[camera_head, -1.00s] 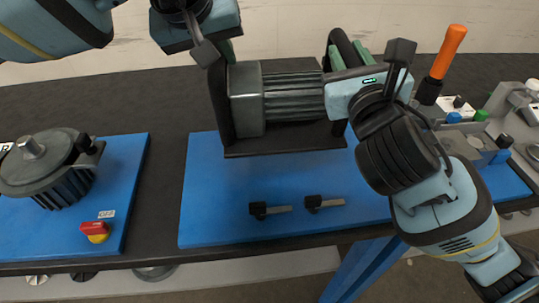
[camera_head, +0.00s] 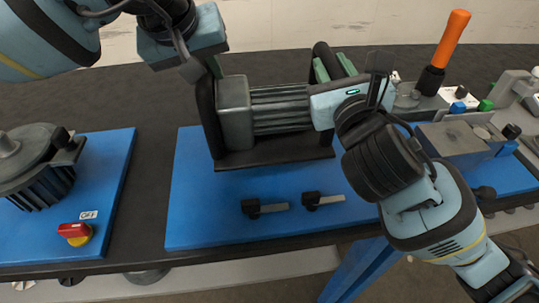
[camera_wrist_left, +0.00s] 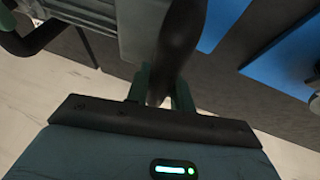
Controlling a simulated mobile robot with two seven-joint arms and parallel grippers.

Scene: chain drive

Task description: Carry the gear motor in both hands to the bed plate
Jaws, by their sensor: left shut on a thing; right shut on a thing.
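The gear motor (camera_head: 280,112) is a grey finned body on a black base with a black upright grip at each end. It hangs level over the back part of the blue bed plate (camera_head: 210,215) in the head view; whether its base touches the plate I cannot tell. My left gripper (camera_head: 214,68) is shut on the left grip; the left wrist view shows its green fingers (camera_wrist_left: 160,92) on both sides of the black bar. My right gripper (camera_head: 332,66) is shut on the right grip, its green fingers around it. The plate under the motor is hidden.
Two black toggle clamps (camera_head: 265,207) (camera_head: 323,200) lie near the plate's front. A dark round motor (camera_head: 35,165) and a red-yellow switch (camera_head: 76,233) are on another blue plate at left. An orange-handled tool (camera_head: 445,52) and grey fixtures (camera_head: 455,143) stand at right.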

